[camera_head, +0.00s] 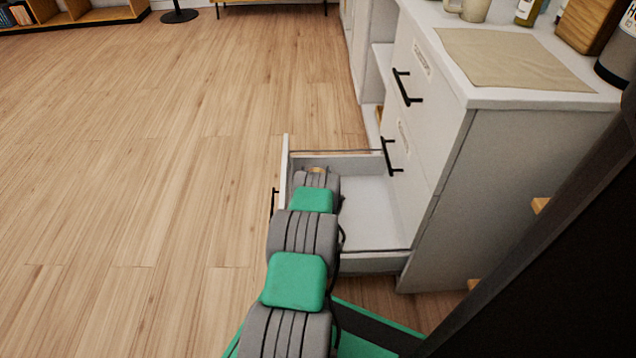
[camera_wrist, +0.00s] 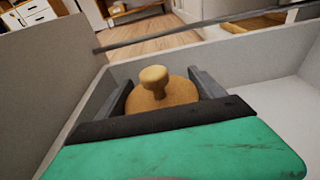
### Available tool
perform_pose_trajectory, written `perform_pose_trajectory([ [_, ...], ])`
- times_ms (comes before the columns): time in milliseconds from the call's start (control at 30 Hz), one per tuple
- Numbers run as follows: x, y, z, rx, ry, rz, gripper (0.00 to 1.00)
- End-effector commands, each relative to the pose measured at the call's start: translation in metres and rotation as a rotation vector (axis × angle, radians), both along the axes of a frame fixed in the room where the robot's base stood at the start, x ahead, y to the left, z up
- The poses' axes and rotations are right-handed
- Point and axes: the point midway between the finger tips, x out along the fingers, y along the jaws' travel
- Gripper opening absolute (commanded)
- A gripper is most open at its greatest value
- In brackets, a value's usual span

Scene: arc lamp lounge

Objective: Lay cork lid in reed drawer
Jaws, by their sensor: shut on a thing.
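The cork lid (camera_wrist: 157,92) is a round tan disc with a knob on top. My gripper (camera_wrist: 163,95) is shut on it, with one dark finger at each side of the disc. In the wrist view the lid is inside the open drawer (camera_wrist: 250,70), near its walls; I cannot tell whether it touches the drawer floor. In the head view the white drawer (camera_head: 368,215) is pulled out from the cabinet, and my arm reaches down into its left part. A small tan bit of the lid (camera_head: 317,169) shows past my wrist; my gripper is hidden there.
The white cabinet (camera_head: 440,180) stands right of the drawer, with shut drawers and black handles above. A beige mat (camera_head: 510,60), a mug (camera_head: 472,9) and bottles are on its top. The wooden floor (camera_head: 150,180) to the left is clear. The drawer's right part is empty.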

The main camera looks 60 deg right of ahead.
Motion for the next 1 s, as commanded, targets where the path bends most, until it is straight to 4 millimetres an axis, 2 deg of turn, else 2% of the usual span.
perform_pose_trajectory([
  [33, 0.0, 0.001, -0.016, 0.002, 0.001, 0.0, 0.39],
  [67, 0.0, 0.001, -0.018, 0.002, 0.001, 0.0, 0.39],
  [300, 0.0, 0.0, -0.015, 0.0, 0.0, 0.0, 0.39],
  [767, 0.0, 0.0, -0.028, 0.001, 0.0, 0.001, 0.39],
  [800, 0.0, 0.0, -0.028, 0.001, 0.0, 0.001, 0.79],
  [1000, 0.0, 0.0, -0.028, 0.001, 0.0, 0.001, 0.95],
])
